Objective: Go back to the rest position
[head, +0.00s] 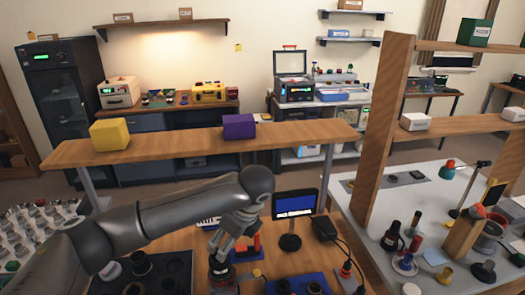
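My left arm comes in from the left, bends at a joint above the wooden workbench (190,240), and points down. My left gripper (222,250) is low over the bench at its front middle. A dark round lens part with a reddish ring (221,272) sits directly below or between its fingers. I cannot tell whether the fingers touch it or how far they are open. A dark tray with round wells (150,275) lies to the left, partly behind my arm. My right gripper is not in view.
A small screen on a stand (294,206) and a black box with a cable (326,228) stand right of the gripper. A raised shelf (180,150) with a yellow box (109,134) and a purple box (239,126) spans behind. A cluttered white table (365,215) is at right.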

